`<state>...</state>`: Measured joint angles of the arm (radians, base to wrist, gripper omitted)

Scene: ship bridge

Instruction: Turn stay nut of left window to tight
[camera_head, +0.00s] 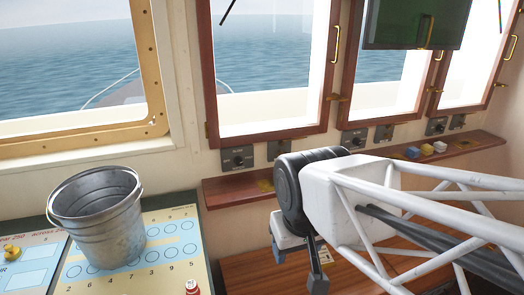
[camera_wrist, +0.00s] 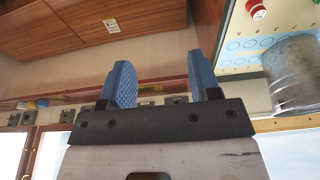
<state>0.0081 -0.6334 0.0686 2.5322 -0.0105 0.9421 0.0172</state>
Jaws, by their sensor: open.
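The left wooden-framed window (camera_head: 268,62) is in the middle of the head view, with a brass handle (camera_head: 336,45) on its right side. A small brass fitting (camera_head: 336,97), perhaps its stay nut, sits low on that side; its setting cannot be told. My gripper (camera_wrist: 163,85) shows in the wrist view with its two blue fingers apart and nothing between them. In the head view it hangs below the black wrist, lower than the window and its sill ledge, apart from the fitting.
A wooden ledge (camera_head: 235,190) runs under the windows, with small blocks (camera_head: 427,149) at its right. Dark switch boxes (camera_head: 238,159) line the wall above it. A metal bucket (camera_head: 98,225) stands on a chart table at left. A dark screen (camera_head: 415,22) hangs at upper right.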

